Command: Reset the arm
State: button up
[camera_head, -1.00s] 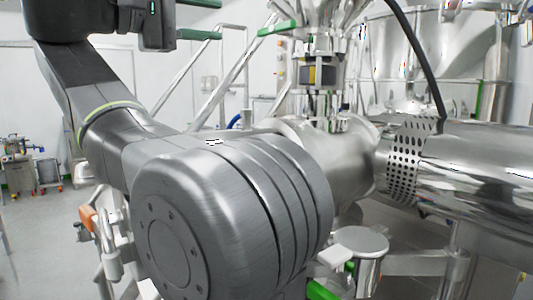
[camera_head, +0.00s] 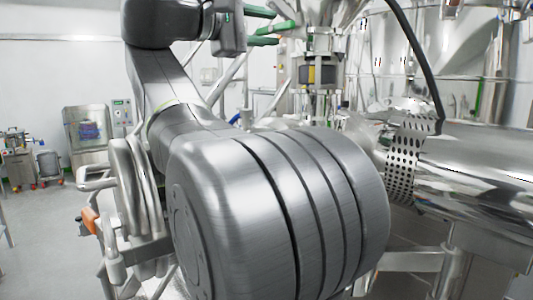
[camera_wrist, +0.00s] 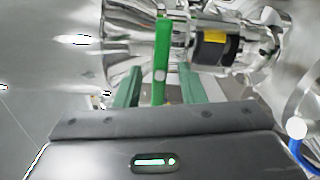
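My arm fills the middle of the head view, with a large grey joint in front. My gripper (camera_head: 264,26) is at the top of that view, its two green fingers spread apart. In the wrist view, the fingers of my gripper (camera_wrist: 160,78) point ahead with a wide gap. A green handle (camera_wrist: 161,60) stands upright in the picture between them. I cannot tell whether the fingers touch it. Nothing is seen clamped between them.
A steel machine with a black and yellow part (camera_head: 318,75) stands behind the arm. A perforated steel collar (camera_head: 405,160) and large cylinder (camera_head: 475,175) fill the right. A steel cabinet (camera_head: 86,135) and cart (camera_head: 17,165) stand at the back left. Grey floor (camera_head: 45,235) is open at left.

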jog(key=n+p, duration=0.1)
jog(key=n, duration=0.2)
jog(key=shift+r+n, duration=0.1)
jog(key=shift+n, duration=2)
